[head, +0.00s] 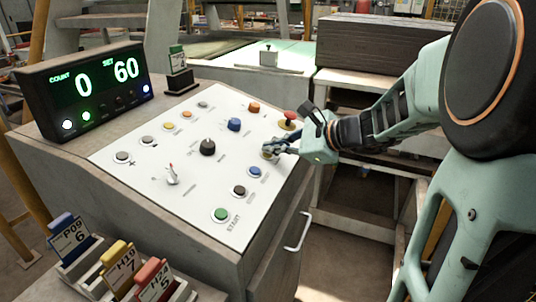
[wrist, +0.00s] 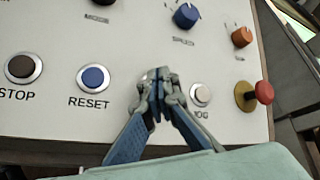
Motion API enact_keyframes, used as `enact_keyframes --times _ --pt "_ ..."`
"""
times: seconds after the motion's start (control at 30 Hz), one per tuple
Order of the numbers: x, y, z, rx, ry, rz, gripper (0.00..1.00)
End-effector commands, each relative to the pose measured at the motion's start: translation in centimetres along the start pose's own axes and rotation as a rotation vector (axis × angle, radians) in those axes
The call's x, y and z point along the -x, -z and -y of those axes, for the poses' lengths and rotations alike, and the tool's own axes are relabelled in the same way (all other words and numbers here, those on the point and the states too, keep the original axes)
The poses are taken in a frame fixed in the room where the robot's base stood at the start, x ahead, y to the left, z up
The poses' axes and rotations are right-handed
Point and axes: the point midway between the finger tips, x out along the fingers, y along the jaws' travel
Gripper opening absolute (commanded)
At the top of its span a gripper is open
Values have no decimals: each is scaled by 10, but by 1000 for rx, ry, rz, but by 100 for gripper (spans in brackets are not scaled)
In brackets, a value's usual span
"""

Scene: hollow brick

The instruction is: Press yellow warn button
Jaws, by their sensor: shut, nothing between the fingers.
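The sloping white control panel (head: 140,178) carries the buttons. Two yellow-orange round buttons sit in its far left row, one nearer (head: 169,126) and one farther (head: 187,114). Their labels are too small to read, so I cannot tell which one is the warn button. Neither shows in the wrist view. My gripper (head: 270,149) is shut and empty at the panel's right edge, well to the right of both. In the wrist view its fingertips (wrist: 157,80) are over the panel between the blue RESET button and the white JOG button. Whether they touch the panel is unclear.
Near my gripper are the blue RESET button (wrist: 93,78), white JOG button (wrist: 200,94) and red mushroom button (wrist: 265,92). Blue (head: 234,124), black (head: 207,147) and orange (head: 253,107) knobs and a toggle switch (head: 172,176) stand up from the panel. A counter display (head: 85,90) stands behind.

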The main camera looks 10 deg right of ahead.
Motion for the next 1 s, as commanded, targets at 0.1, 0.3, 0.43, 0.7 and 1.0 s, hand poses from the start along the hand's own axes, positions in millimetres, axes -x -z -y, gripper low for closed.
enact_keyframes --times 0.1,0.3,0.43,0.7,1.0 --pt "-2 1 -1 0 0 0 0" --pt "-2 1 -2 0 0 0 0" --pt "-2 2 -2 0 -1 0 0" --pt "4 -4 3 0 -1 0 0" --pt "9 -7 7 -1 0 0 0"
